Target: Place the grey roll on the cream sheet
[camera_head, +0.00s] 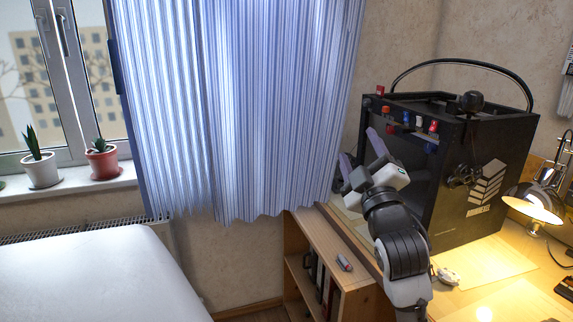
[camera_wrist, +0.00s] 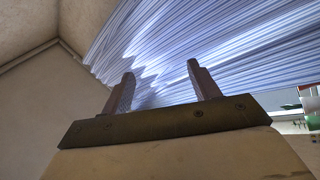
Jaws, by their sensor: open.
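My gripper (camera_head: 361,153) is raised in front of the black box-shaped machine, with its two fingers apart. In the wrist view the open gripper (camera_wrist: 161,72) has nothing between its fingers, only the curtain behind. A small pale grey object (camera_head: 447,277) lies on the desk just right of my arm; it may be the grey roll, but its shape is too small to tell. A cream sheet (camera_head: 492,261) lies flat on the desk right of it, in front of the machine. The gripper is well above and left of both. The wrist view shows neither.
The black machine (camera_head: 475,180) stands on the desk close behind my arm. A lit lamp (camera_head: 535,204) stands at the right. A striped curtain (camera_head: 235,110) hangs at the left.

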